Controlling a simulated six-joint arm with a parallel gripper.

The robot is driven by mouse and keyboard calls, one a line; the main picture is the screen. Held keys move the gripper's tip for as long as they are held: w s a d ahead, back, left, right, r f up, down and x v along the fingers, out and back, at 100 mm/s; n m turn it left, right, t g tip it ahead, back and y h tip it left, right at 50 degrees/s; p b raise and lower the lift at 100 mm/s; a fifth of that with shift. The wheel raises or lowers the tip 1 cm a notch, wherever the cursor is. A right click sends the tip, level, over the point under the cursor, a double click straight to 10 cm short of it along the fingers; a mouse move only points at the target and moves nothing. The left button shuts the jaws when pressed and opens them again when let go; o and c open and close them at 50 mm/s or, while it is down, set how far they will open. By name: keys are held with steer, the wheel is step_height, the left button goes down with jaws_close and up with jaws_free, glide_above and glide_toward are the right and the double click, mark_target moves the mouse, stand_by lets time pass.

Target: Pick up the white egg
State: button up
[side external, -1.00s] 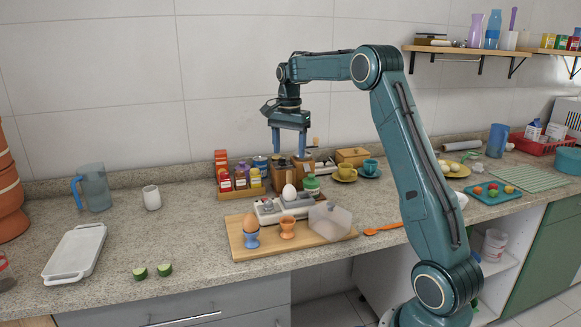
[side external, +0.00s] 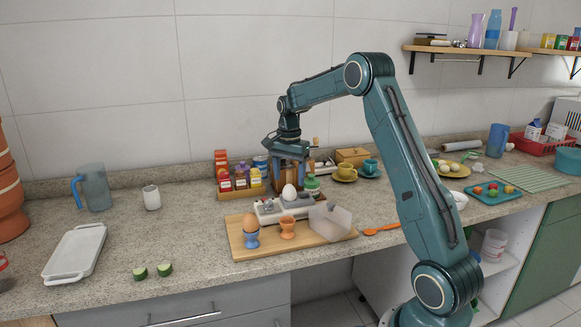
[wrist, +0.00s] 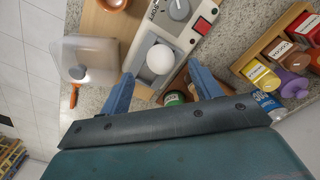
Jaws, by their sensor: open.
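The white egg (side external: 289,192) sits upright on a grey and white scale-like device (side external: 268,209) on the wooden board. In the wrist view the egg (wrist: 160,59) shows on the same device (wrist: 185,35), just beyond and between my fingertips. My gripper (side external: 288,183) is open, pointing down, above and slightly behind the egg in the side view. Its blue fingers (wrist: 160,82) are spread apart and hold nothing. I cannot tell the exact height of the fingertips above the egg.
A brown egg in a blue cup (side external: 251,230), an orange cup (side external: 287,229) and a clear container (side external: 330,221) share the board (side external: 238,251). A green-lidded jar (side external: 312,185) and a spice rack (side external: 240,190) stand close to the gripper.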

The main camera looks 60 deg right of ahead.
mark_target(289, 189)
steer(key=shift+f, duration=0.2)
steer(key=shift+d+f, duration=0.15)
steer(key=shift+f, duration=2.3)
steer(key=shift+c, duration=0.3)
steer(key=c, duration=1)
